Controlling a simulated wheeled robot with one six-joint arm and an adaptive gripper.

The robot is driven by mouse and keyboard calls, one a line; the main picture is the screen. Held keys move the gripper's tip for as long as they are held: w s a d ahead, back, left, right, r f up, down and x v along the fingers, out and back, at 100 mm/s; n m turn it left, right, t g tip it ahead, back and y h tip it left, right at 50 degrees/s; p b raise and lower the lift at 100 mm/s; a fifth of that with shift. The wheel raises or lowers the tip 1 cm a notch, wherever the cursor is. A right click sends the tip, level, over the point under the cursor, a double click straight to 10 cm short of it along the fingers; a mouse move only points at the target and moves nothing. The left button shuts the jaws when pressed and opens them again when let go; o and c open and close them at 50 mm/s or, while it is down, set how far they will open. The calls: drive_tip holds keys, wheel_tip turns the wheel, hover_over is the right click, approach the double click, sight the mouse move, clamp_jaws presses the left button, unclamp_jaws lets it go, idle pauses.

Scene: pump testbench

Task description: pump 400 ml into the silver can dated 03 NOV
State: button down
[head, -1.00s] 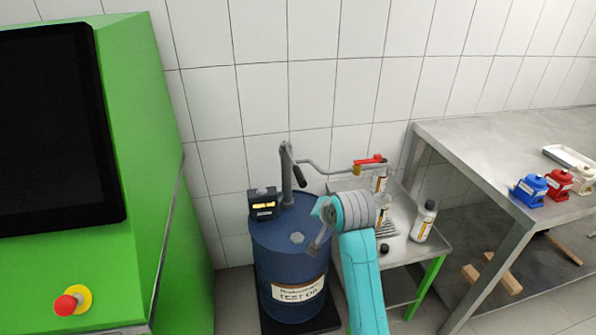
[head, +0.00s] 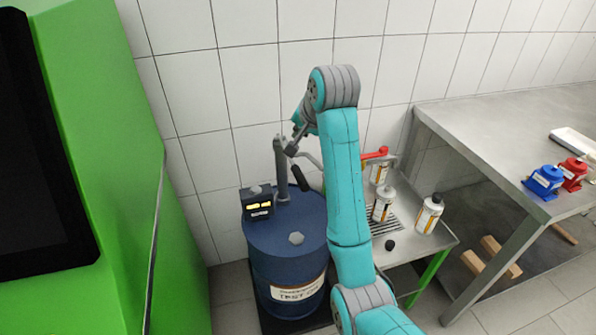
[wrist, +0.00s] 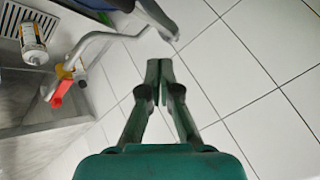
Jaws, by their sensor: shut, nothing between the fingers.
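My gripper (wrist: 163,70) is shut and empty in the wrist view. In the head view it is raised beside the top of the hand pump (head: 281,165), partly hidden by my arm. The pump stands on a blue drum (head: 262,240) and has a crank with a black grip (head: 300,179). Its outlet pipe (wrist: 95,40) leads to a red valve lever (head: 375,153). Silver cans with orange-white labels stand on the side table: a rear can (head: 379,174), a middle can (head: 383,205) on the grate without a black cap, and a black-capped right can (head: 429,214). Their dates are unreadable.
A dark meter (head: 256,202) with a lit yellow display sits on the drum. A loose black cap (head: 390,245) lies on the side table (head: 420,247). A green cabinet (head: 115,190) stands left. A steel bench (head: 480,125) with blue and red items stands right.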

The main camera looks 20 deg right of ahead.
drive_tip(key=shift+f, duration=0.1)
approach(296, 169)
drive_tip(key=shift+w+x, duration=0.25)
drive_tip(key=shift+x, duration=2.2)
drive_tip(key=shift+f, duration=0.2)
